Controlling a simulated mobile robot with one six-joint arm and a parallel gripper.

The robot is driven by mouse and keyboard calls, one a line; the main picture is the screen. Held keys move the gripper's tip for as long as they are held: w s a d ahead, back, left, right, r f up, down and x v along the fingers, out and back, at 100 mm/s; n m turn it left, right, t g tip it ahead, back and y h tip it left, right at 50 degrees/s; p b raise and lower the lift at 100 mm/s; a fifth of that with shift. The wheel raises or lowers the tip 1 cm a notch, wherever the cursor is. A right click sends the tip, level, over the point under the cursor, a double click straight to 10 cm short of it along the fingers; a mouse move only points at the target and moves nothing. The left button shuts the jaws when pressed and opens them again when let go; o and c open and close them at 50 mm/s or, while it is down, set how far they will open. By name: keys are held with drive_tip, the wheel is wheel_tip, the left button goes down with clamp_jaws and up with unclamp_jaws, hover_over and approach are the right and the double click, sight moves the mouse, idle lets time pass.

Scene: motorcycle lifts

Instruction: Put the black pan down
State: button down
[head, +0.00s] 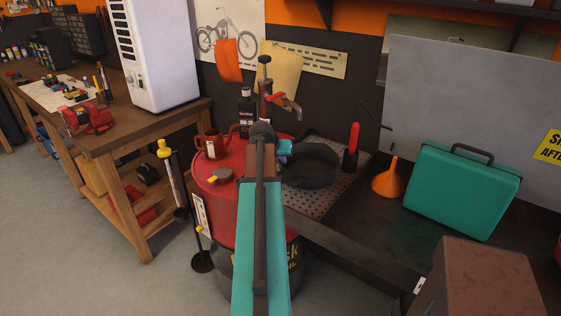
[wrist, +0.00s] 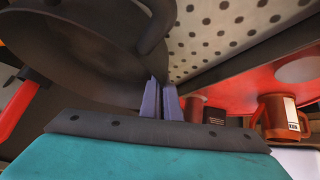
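The black pan (head: 312,168) is round and open-topped, over the perforated grey tray (head: 330,205) right of the red drum. In the head view it looks about level; I cannot tell whether its base touches the tray. In the wrist view the pan (wrist: 75,50) fills the upper left, with a loop handle at its edge. My gripper (head: 285,152) is at the pan's left side. In the wrist view its two purple-grey fingers (wrist: 161,100) are close together at the pan's rim, shut on it. The exact contact is partly hidden.
A red drum (head: 215,190) carries a red-brown can (head: 210,146) and a dark bottle (head: 246,115). A red tap (head: 282,98) is behind. A red-topped dark bottle (head: 352,148), orange funnel (head: 389,180) and teal case (head: 462,190) stand to the right. Some bare tray shows in front of the pan.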

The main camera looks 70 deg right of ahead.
drive_tip(key=shift+f, duration=0.15)
drive_tip(key=c, duration=2)
unclamp_jaws()
drive_tip(key=shift+r, duration=0.25)
drive_tip(key=b+v, duration=0.2)
drive_tip(key=v, duration=1)
drive_tip(key=shift+f, duration=0.1)
